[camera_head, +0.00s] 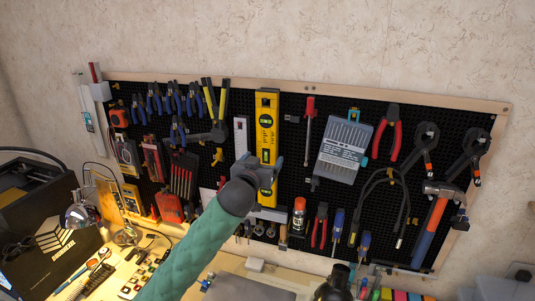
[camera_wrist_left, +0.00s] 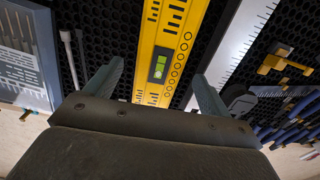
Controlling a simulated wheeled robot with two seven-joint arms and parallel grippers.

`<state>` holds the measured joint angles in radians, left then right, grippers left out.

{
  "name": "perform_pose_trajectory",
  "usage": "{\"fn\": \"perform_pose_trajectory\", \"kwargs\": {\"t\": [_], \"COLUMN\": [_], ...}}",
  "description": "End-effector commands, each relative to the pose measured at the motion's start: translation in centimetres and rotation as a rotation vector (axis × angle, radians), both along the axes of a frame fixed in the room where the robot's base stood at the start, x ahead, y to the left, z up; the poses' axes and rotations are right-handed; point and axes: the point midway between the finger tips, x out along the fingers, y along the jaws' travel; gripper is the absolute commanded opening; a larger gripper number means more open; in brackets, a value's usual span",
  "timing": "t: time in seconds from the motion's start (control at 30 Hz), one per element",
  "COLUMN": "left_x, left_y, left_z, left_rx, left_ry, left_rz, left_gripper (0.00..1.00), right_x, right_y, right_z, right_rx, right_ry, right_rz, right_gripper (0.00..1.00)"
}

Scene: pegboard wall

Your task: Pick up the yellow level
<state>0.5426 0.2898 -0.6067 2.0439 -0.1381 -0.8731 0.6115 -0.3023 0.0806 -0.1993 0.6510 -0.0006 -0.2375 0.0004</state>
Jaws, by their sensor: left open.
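The yellow level (camera_head: 267,125) hangs upright on the black pegboard, near the middle in the head view. It has black markings and a green vial. My left gripper (camera_head: 259,163) is in front of its lower half and hides part of it. In the left wrist view the level (camera_wrist_left: 162,60) runs between the two spread fingers of the left gripper (camera_wrist_left: 158,76). The gripper is open, with a gap visible on each side of the level. I cannot tell how deep the fingers reach. My right gripper is not in view.
A white ruler (camera_head: 241,135) hangs close left of the level; it also shows in the left wrist view (camera_wrist_left: 242,45). A screwdriver (camera_head: 309,118) and a grey bit set (camera_head: 344,148) hang to the right. A cluttered workbench (camera_head: 125,268) lies below.

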Motion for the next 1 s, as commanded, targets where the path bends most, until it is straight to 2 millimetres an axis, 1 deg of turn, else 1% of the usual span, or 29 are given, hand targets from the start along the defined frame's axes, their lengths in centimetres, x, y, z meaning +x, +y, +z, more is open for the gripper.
{"fn": "perform_pose_trajectory", "kwargs": {"t": [0.03,0.07,0.2,0.4,0.5,0.73,0.77,0.8,0.87,1.0], "left_x": [0.4,0.7,2.0,3.8,4.1,4.2,4.2,4.2,4.1,4.1], "left_y": [-0.2,-0.3,-0.7,-1.3,-1.4,-1.4,-1.4,-1.4,-1.4,-1.4], "left_z": [0.6,0.6,0.4,0.1,0.0,-0.1,-0.1,-0.1,-0.1,-0.1], "left_rx": [0.002,0.003,0.003,0.002,0.002,0.001,0.001,0.001,0.001,0.001], "left_ry": [-0.001,0.0,0.001,0.0,-0.001,-0.001,-0.001,-0.001,-0.001,-0.001], "left_rz": [0.0,0.0,0.001,0.001,0.0,0.0,0.0,0.0,0.0,0.0], "left_gripper": [0.82,0.82,0.82,0.82,0.82,0.82,0.78,0.7,0.58,0.31], "right_x": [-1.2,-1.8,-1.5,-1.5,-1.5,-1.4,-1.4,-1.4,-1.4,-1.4], "right_y": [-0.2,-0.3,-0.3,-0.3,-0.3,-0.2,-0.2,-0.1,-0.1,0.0], "right_z": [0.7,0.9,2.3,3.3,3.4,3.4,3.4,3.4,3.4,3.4], "right_rx": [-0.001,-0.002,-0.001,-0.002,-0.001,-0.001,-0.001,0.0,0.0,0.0], "right_ry": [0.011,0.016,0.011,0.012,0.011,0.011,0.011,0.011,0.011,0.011], "right_rz": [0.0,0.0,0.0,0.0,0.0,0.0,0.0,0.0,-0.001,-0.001], "right_gripper": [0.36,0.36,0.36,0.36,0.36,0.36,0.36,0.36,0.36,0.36]}}
